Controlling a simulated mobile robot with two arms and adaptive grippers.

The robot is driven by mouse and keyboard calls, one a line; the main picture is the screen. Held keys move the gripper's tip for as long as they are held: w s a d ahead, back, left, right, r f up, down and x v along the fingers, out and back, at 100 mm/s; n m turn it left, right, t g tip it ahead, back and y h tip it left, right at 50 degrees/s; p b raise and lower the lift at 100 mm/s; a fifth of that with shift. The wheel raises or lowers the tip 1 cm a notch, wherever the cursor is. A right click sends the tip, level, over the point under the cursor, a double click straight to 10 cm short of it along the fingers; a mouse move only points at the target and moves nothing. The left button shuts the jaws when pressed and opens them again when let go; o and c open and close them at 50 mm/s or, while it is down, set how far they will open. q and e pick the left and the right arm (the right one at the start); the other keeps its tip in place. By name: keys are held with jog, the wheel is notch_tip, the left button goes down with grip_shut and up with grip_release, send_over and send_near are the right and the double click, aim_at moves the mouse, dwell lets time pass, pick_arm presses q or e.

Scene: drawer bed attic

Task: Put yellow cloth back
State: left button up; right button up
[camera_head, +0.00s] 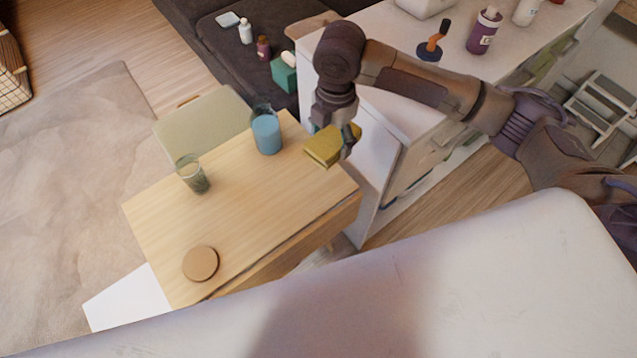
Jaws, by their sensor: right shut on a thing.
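The yellow cloth (324,147) is a folded, flat yellow piece held in my right gripper (346,146). The gripper points down and is shut on the cloth's right part, over the far right end of the wooden table (240,220). I cannot tell whether the cloth touches the tabletop or hangs just above it. My left gripper is not in view.
On the table stand a glass with blue contents (266,133), a clear glass (192,175) and a round brown disc (200,264). A white cabinet (400,25) with bottles stands right of the table. A dark sofa (205,30) holds small items. The table's middle is clear.

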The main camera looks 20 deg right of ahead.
jog(key=w+f+n+b, duration=0.45)
jog(key=f+n, duration=0.55)
jog(key=n, duration=0.4)
jog(key=n+b, duration=0.1)
jog(key=n, duration=0.1)
send_over(320, 181)
notch_tip(320, 181, down, 8)
jog(key=shift+r, duration=0.25)
jog(key=shift+f, duration=1.85)
jog(key=shift+f, duration=0.15)
jog(key=o, duration=1.1)
